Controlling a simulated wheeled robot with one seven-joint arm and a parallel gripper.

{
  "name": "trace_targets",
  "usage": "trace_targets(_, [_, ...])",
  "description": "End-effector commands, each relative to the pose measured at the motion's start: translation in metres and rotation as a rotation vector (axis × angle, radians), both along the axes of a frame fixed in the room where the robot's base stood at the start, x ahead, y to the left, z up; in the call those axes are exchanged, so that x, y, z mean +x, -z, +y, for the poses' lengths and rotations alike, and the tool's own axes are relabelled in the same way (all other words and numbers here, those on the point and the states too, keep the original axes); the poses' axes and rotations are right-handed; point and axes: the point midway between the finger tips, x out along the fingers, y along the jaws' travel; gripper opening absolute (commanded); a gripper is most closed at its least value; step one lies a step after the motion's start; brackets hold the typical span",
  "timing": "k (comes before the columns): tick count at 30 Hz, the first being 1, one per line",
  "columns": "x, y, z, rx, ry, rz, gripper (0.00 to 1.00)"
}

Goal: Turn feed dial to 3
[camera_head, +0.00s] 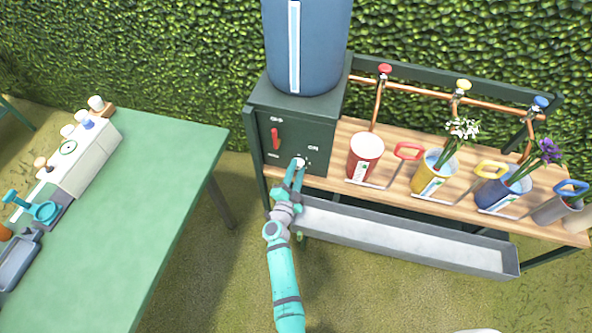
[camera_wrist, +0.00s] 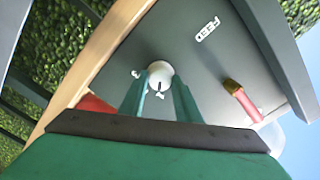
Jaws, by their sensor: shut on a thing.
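The feed dial (camera_head: 300,162) is a small white round knob low on the front of a dark green box (camera_head: 318,135). My teal gripper (camera_head: 297,172) reaches up to it from below. In the wrist view the dial (camera_wrist: 160,70) sits between the two fingertips of my gripper (camera_wrist: 160,88), which are shut on it. A dark pointer mark shows on the dial's face. Small white marks lie around it, one at its left and one between the fingers; they are too small to read surely. The label FEED (camera_wrist: 210,27) is on the panel.
A red lever (camera_head: 275,138) is on the same panel, left of the dial; a blue tank (camera_head: 322,45) stands on top. A red-and-white bucket (camera_head: 363,157) and flower buckets stand on the wooden bench at right. A metal trough (camera_head: 400,240) runs below. A green table (camera_head: 150,200) is left.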

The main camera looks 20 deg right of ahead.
Motion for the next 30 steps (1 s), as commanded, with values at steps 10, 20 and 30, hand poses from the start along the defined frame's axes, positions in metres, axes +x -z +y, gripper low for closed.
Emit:
trace_targets(10, [0.003,-0.0038,-0.0032,0.272,0.002,-0.191,0.07])
trace_targets(20, [0.0027,-0.0025,-0.004,0.531,0.001,-0.368,0.07])
trace_targets(30, [0.0026,-0.0009,-0.0044,0.799,0.002,-0.548,0.07])
